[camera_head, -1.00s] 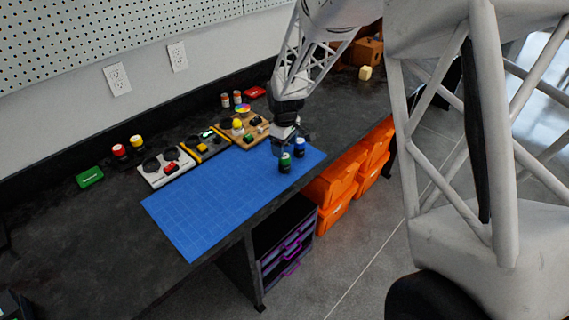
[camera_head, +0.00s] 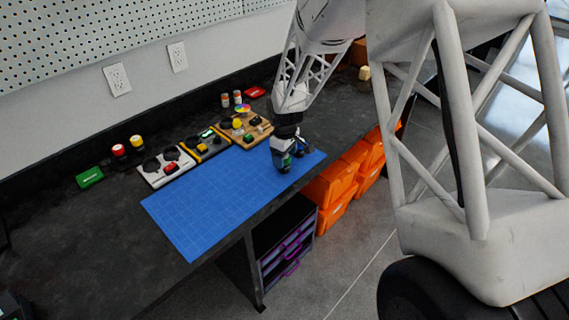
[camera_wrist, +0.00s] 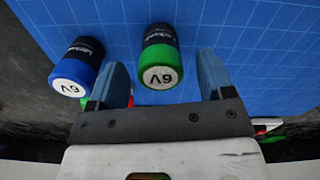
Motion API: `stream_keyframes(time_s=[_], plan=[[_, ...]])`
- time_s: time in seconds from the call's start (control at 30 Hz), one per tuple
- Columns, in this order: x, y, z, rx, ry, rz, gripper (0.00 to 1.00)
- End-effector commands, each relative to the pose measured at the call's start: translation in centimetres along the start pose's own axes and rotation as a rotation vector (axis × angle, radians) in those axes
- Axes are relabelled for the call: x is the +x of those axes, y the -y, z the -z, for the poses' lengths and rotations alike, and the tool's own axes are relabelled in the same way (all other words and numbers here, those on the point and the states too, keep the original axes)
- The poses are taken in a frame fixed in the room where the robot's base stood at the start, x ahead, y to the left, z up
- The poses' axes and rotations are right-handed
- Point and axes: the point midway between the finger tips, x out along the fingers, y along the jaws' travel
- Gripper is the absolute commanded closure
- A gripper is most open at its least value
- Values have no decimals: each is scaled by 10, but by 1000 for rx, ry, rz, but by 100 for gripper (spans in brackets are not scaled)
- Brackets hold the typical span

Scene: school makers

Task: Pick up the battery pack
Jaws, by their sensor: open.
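Two dark cylinders marked 6V, which look like battery packs, are on the blue grid mat (camera_head: 215,205). One has a green end (camera_wrist: 160,65), the other a blue end (camera_wrist: 78,68). My gripper (camera_wrist: 163,75) is open, its fingers on either side of the green-ended one. The blue-ended one lies just outside the left finger in the wrist view. In the head view my gripper (camera_head: 287,163) is low over the mat's right end and partly hides both cylinders. Whether the fingers touch the green-ended one cannot be told.
Electronic modules (camera_head: 167,167) and a wooden board with parts (camera_head: 246,128) stand along the mat's back edge. Red and yellow-topped cylinders (camera_head: 127,147) and a green box (camera_head: 89,177) are at left. Orange bins (camera_head: 335,185) sit below the bench edge. Most of the mat is bare.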

Motion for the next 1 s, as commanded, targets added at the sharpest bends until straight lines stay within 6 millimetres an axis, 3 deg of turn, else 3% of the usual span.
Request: stream_keyframes(time_s=[0.3,0.9,1.0], plan=[[31,0,0,0,0,0,26],[33,0,0,0,0,0,26],[33,0,0,0,0,0,41]])
